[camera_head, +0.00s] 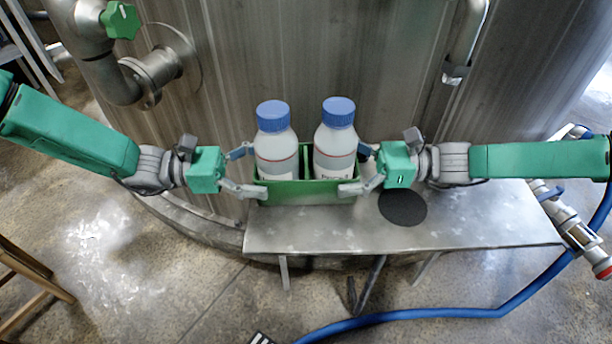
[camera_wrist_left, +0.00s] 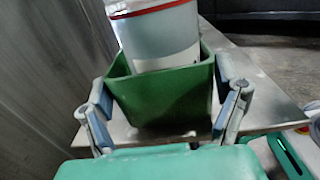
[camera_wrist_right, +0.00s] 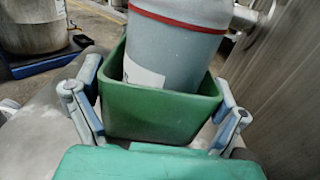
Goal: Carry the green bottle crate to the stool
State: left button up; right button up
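The green bottle crate (camera_head: 305,192) is at the left end of the metal bench, holding two white bottles with blue caps, (camera_head: 277,150) and (camera_head: 335,145). I cannot tell whether its base touches the bench. My left gripper (camera_head: 252,171) has its fingers on both sides of the crate's left end; the left wrist view shows them against the crate walls (camera_wrist_left: 165,100). My right gripper (camera_head: 355,170) clasps the right end the same way, also in the right wrist view (camera_wrist_right: 160,112). A wooden stool (camera_head: 30,265) is partly visible at the lower left edge.
The metal bench (camera_head: 460,225) has a black round disc (camera_head: 402,207) right of the crate. A large metal tank (camera_head: 300,60) stands close behind. A valve pipe (camera_head: 110,55) is at the upper left. A blue hose (camera_head: 430,314) crosses the floor. Floor between bench and stool is open.

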aim_at(257, 147)
pick_arm(q)
jog(key=shift+w+r, duration=0.15)
pick_arm(e)
jog(key=shift+w+d+r, duration=0.1)
jog(key=shift+r, duration=0.05)
pick_arm(q)
jog(key=shift+r+p, duration=0.2)
jog(key=shift+p, duration=0.2)
pick_arm(e)
jog(key=shift+r, duration=0.2)
pick_arm(q)
notch_tip(257, 147, up, 4)
jog(key=p, duration=0.4)
jog(key=shift+a+r, duration=0.1)
jog(key=shift+r, duration=0.1)
pick_arm(e)
notch_tip(257, 147, up, 4)
jog(key=shift+r, duration=0.2)
pick_arm(q)
jog(key=shift+f, duration=0.1)
